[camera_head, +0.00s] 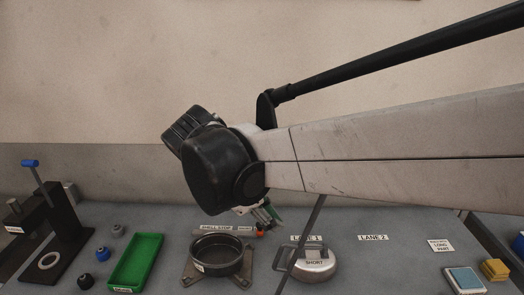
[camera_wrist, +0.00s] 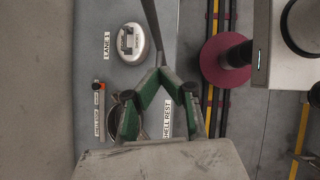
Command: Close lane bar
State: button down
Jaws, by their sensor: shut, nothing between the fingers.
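A thin dark bar (camera_head: 308,235), which looks like the lane bar, slants across the bench beside the LANE 1 label (camera_head: 306,239). In the wrist view the bar (camera_wrist: 150,28) runs down from the top edge to the fingertips; whether they touch it is unclear. My gripper (camera_head: 273,216) has green fingers, is mostly hidden behind my wrist in the head view, and hangs over the back of the bench. In the wrist view my gripper (camera_wrist: 160,73) is shut, its fingers meeting in a point. A silver shell marked SHORT (camera_head: 315,265) stands in lane 1 beside the bar.
A dark round pan (camera_head: 217,256) on a bracketed base stands left of the bar, with an orange-tipped stop (camera_head: 260,234) behind it. A green tray (camera_head: 136,262) and a lever press (camera_head: 50,235) are further left. The LANE 2 area (camera_head: 373,238) looks clear.

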aim_at(294, 247)
jog(key=shift+w+d+f+p, duration=0.15)
jog(key=shift+d+f, duration=0.25)
jog(key=shift+d, duration=0.4)
jog(key=shift+w+d+f+p, duration=0.2)
jog(key=shift+d+f, duration=0.2)
jog(key=shift+d, duration=0.4)
jog(key=shift+w+d+f+p, duration=0.15)
jog(key=shift+d+f, duration=0.25)
jog(key=shift+d, duration=0.4)
